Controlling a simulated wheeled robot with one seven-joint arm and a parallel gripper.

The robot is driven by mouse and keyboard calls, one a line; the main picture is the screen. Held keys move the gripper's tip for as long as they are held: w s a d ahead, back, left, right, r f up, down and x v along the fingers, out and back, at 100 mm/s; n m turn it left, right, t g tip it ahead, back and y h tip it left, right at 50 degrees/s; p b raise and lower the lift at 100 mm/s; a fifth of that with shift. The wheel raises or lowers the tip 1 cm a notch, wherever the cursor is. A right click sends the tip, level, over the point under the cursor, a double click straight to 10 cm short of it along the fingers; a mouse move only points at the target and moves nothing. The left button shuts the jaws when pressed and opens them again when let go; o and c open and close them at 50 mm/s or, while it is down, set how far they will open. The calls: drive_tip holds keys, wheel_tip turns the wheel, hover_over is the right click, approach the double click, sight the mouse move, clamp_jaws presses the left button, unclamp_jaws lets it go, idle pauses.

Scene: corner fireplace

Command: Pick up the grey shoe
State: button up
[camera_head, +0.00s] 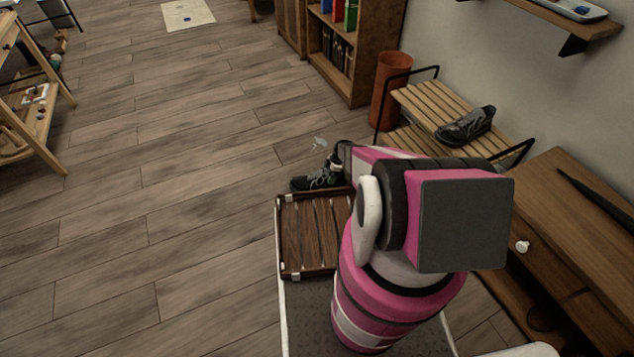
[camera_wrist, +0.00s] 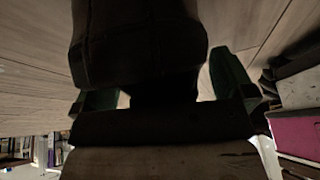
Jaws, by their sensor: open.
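A dark grey shoe (camera_head: 318,179) is on the floor just beyond the slatted tray, partly hidden by the end of my arm. Another dark grey shoe (camera_head: 466,126) rests on the upper slats of the shoe rack. My gripper (camera_wrist: 165,88) is at the floor shoe and is mostly hidden behind my arm in the head view. In the wrist view, its two fingers are apart, with a large dark shape (camera_wrist: 138,40) between them, apparently the floor shoe. The picture is too dark to tell whether the fingers touch it.
The wooden shoe rack (camera_head: 432,106) stands right of my arm, with a brown bin (camera_head: 389,92) and bookcase (camera_head: 372,50) behind. A wooden cabinet (camera_head: 590,215) is at right. A slatted tray (camera_head: 312,236) lies beside my arm.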

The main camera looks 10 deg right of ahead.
drive_tip(key=c, duration=1.2)
drive_tip(key=shift+o, duration=0.2)
drive_tip(key=shift+r, duration=0.2)
drive_tip(key=shift+s+r, duration=0.1)
drive_tip(key=shift+r, duration=0.55)
wheel_tip(320, 180, up, 3)
drive_tip(key=shift+f, duration=0.15)
drive_tip(key=s+a+r, duration=0.5)
drive_tip(key=a+r, duration=0.1)
drive_tip(key=a, duration=0.4)
drive_tip(key=shift+s+a+r, duration=0.15)
drive_tip(key=shift+s+r, duration=0.1)
drive_tip(key=shift+r, duration=0.15)
